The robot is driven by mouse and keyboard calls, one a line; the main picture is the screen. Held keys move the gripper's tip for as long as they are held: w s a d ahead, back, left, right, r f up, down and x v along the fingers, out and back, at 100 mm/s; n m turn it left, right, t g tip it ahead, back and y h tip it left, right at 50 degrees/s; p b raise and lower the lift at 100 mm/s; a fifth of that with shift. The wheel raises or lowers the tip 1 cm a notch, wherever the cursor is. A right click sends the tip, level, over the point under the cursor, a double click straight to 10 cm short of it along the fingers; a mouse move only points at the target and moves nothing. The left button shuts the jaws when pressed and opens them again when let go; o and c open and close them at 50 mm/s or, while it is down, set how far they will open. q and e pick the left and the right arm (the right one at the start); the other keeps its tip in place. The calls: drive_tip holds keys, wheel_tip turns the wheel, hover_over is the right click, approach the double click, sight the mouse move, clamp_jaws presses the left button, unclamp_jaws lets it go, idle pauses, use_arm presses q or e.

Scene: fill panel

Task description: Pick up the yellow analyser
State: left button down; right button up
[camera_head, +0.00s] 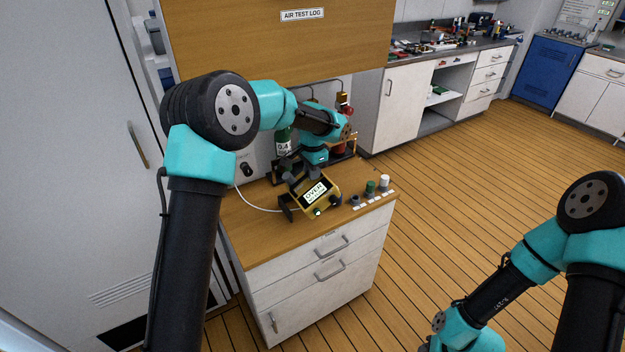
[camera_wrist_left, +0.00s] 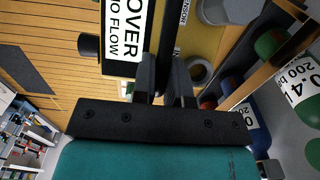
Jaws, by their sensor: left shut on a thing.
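The yellow analyser (camera_head: 327,204) is at the front of the wooden cabinet top, with its lit screen facing up and toward me. The screen reads "OVER", with "NO FLOW" below it in the left wrist view (camera_wrist_left: 124,40). My left gripper (camera_head: 299,182) reaches it from behind, and its fingers (camera_wrist_left: 165,82) are shut on the analyser. I cannot tell whether the analyser touches the cabinet top. A white tube or cable runs to it from the left. Of my right arm only the links show at lower right; its fingers are outside the view.
Open floor lies to the right.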

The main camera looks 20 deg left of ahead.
use_arm(q)
wheel_tip(320, 180, up, 6)
drive_tip(key=shift+r, duration=0.25)
drive_tip(key=shift+f, duration=0.15)
idle(0.4)
